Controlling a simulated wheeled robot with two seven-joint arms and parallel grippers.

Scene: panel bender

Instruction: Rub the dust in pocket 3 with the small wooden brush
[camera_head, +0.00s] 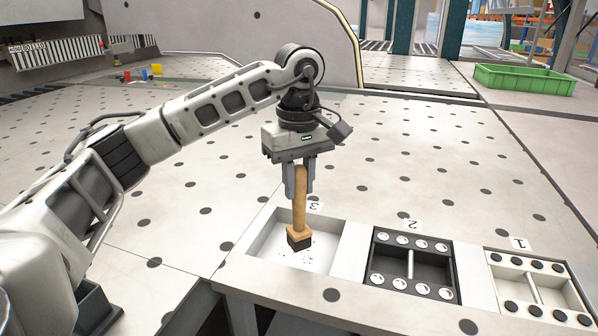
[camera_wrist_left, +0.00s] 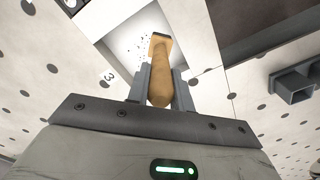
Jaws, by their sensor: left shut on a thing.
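My left gripper (camera_head: 301,182) is shut on the wooden handle of the small brush (camera_head: 300,212), which hangs nearly upright. The brush's dark bristles are inside pocket 3 (camera_head: 265,232), a white recess with its label "3" behind it. Dark specks of dust (camera_head: 309,257) lie on the pocket floor close around the bristles. Whether the bristles touch the floor is hard to tell. In the left wrist view the brush (camera_wrist_left: 160,75) sits between the fingers, and dust specks (camera_wrist_left: 143,47) show beside its head. My right gripper is not in view.
Pocket 2 (camera_head: 371,262), right of pocket 3, holds a dark block with several light discs and a bar. Pocket 1 (camera_head: 572,296), farther right, holds a light block with several black discs. A green bin (camera_head: 525,80) stands at the back right. The perforated table behind is mostly clear.

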